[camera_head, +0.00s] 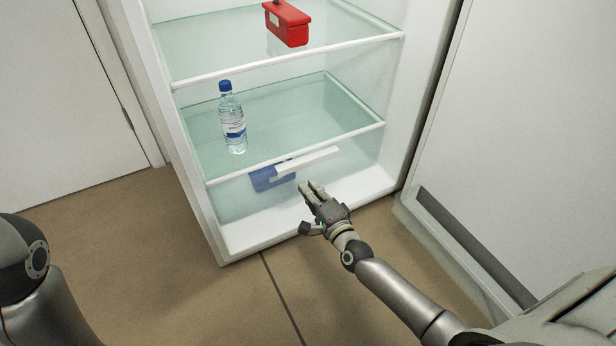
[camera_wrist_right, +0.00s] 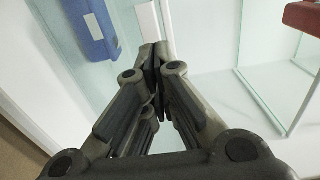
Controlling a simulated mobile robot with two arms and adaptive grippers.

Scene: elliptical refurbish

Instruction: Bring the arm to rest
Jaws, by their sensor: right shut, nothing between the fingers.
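My right gripper (camera_head: 314,192) is in front of the open fridge, near its bottom front edge. Its fingers are shut with nothing between them, and they also show closed together in the right wrist view (camera_wrist_right: 155,58). The right arm reaches in from the lower right of the head view. A grey part of my left arm shows at the lower left of the head view, but my left gripper is out of view.
The open fridge (camera_head: 300,218) has glass shelves. A red box (camera_head: 288,24) is on the upper shelf, a water bottle (camera_head: 232,118) stands on the middle one, and a blue item (camera_head: 268,178) is lower down. The fridge door (camera_head: 535,130) stands open at right. Brown floor (camera_head: 130,240) is clear.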

